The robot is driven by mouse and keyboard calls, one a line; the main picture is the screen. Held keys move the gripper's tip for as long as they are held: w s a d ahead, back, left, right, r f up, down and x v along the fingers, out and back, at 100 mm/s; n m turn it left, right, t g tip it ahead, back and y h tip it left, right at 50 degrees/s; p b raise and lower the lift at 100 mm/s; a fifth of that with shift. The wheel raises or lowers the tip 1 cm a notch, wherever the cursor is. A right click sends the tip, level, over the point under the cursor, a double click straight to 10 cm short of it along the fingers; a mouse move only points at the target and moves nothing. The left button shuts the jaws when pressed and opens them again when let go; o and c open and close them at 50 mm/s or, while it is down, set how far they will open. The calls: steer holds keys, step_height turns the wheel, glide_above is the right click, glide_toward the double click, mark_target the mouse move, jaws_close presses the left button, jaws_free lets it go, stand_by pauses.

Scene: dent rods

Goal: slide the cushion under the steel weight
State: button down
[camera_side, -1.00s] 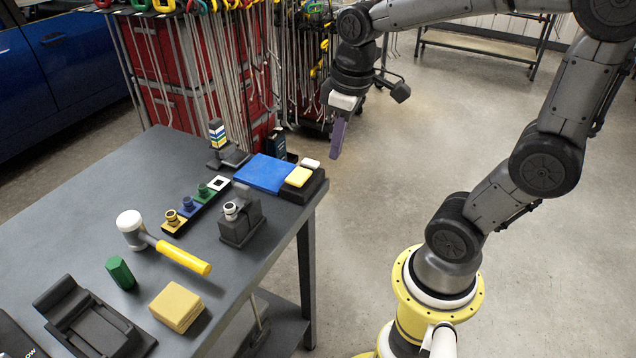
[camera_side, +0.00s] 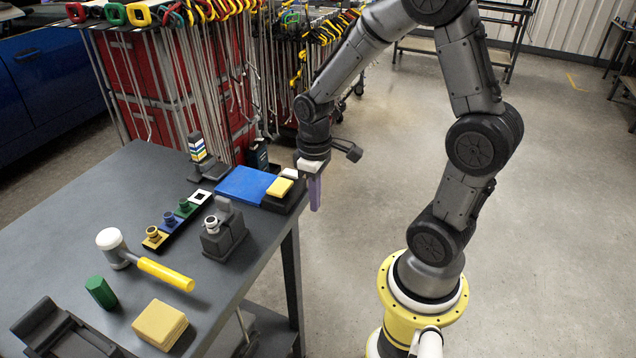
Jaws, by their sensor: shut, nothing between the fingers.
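I cannot tell for sure which thing is the cushion or the steel weight. A thick tan-yellow block (camera_side: 160,325) lies near the table's front edge and looks like a soft pad. A small silver-topped piece (camera_side: 211,222) sits in a dark holder (camera_side: 233,228) near the table's right edge; it may be the steel weight. My gripper (camera_side: 315,203) hangs fingers down, shut and empty, just off the table's far right corner. Its purple fingers are beside the black tray and well away from the tan block.
The black tray (camera_side: 289,202) holds a yellow pad (camera_side: 280,187), beside a blue sheet (camera_side: 241,185). A white-headed mallet (camera_side: 163,273), a green block (camera_side: 101,292), a rack of coloured pegs (camera_side: 172,230) and a dark cradle (camera_side: 58,331) stand on the table. Open floor lies to the right.

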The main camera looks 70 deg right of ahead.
mark_target(282, 182)
steer(key=shift+w+r, duration=0.1)
steer(key=shift+w, duration=1.55)
steer(key=w, duration=0.5)
steer(key=shift+s, duration=0.1)
